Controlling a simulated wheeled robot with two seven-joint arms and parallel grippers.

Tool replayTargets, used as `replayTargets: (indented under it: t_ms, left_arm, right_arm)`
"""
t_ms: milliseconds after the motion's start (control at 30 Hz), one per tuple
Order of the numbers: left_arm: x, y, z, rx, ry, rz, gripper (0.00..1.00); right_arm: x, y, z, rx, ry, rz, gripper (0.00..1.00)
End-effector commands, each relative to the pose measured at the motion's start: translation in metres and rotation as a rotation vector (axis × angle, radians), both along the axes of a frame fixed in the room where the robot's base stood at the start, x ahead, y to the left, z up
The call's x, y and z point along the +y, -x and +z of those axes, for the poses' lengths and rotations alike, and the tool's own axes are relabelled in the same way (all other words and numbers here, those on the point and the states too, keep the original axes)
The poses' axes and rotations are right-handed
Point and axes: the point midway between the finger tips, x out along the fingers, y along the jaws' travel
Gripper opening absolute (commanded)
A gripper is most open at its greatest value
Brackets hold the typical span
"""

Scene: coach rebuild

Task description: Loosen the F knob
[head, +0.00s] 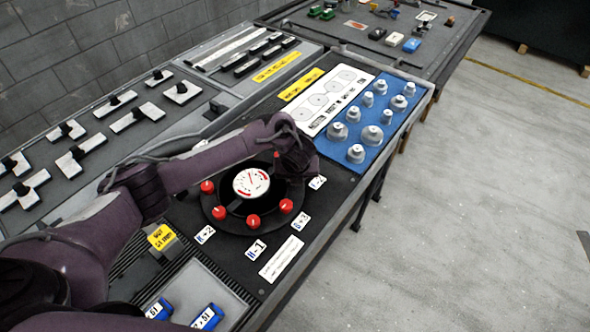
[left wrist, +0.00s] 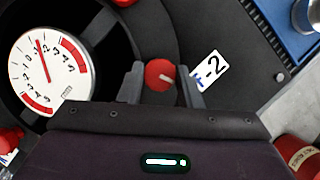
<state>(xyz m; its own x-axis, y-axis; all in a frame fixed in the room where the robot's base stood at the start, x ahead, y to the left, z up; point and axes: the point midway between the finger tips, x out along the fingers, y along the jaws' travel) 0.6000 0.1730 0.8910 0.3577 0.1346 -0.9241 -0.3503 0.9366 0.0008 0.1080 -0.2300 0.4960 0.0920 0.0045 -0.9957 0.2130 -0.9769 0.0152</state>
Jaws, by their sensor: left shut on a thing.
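The F knob (left wrist: 158,75) is a round red knob with a pale pointer line, beside a white label reading F-2 (left wrist: 209,70) in the left wrist view. My left gripper (left wrist: 161,84) is shut on it, one grey finger on each side. In the head view my left gripper (head: 296,165) reaches over the right side of the black round dial unit (head: 222,222) and hides the F knob. The white gauge (head: 251,182) sits in the unit's middle; it also shows in the left wrist view (left wrist: 50,65). My right gripper is not in view.
Several other red knobs (head: 253,221) ring the gauge, with label cards such as H-1 (head: 256,249) in front. A blue panel (head: 398,121) with grey knobs lies beyond. Blue tagged blocks (head: 207,317) lie in a tray nearer. Open floor is to the right.

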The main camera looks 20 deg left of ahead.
Motion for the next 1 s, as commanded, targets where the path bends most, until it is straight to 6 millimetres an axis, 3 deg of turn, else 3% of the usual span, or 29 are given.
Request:
replayTargets:
  t_ms: [100,500,1000]
  left_arm:
    - [-0.001,-0.002,0.006,-0.002,0.001,0.111,0.09]
    - [-0.002,-0.003,0.004,-0.004,0.000,0.389,0.09]
    - [-0.002,-0.004,0.002,-0.005,0.001,0.491,0.09]
  right_arm:
    - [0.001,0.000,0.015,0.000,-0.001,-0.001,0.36]
    - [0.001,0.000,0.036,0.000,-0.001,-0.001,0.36]
    - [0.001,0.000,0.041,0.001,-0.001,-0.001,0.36]
